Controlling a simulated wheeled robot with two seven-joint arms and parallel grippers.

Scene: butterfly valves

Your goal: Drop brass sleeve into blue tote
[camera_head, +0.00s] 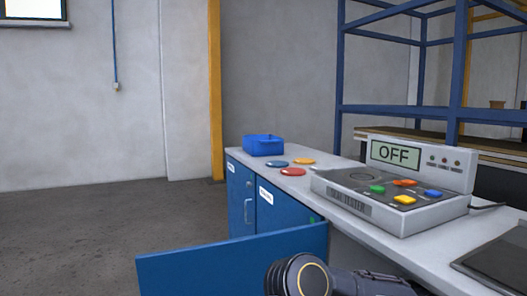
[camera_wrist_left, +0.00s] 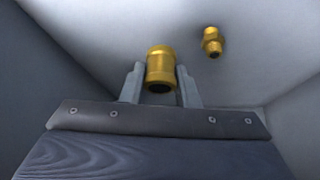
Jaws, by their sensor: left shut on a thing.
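The brass sleeve (camera_wrist_left: 160,70) is a short hollow gold-coloured cylinder in the left wrist view. My left gripper (camera_wrist_left: 161,82) is shut on it, with a grey finger on each side. The sleeve's dark open end faces the camera. The blue tote (camera_head: 263,145) is a small open box at the far left end of the workbench in the head view. Neither the sleeve nor my left gripper shows in the head view. My right gripper is not in view.
A brass threaded fitting (camera_wrist_left: 212,42) lies inside the pale-walled space around my left gripper. A blue cabinet door (camera_head: 235,262) stands open below the bench. Coloured discs (camera_head: 292,171) and a valve tester (camera_head: 390,190) reading OFF are on the bench top.

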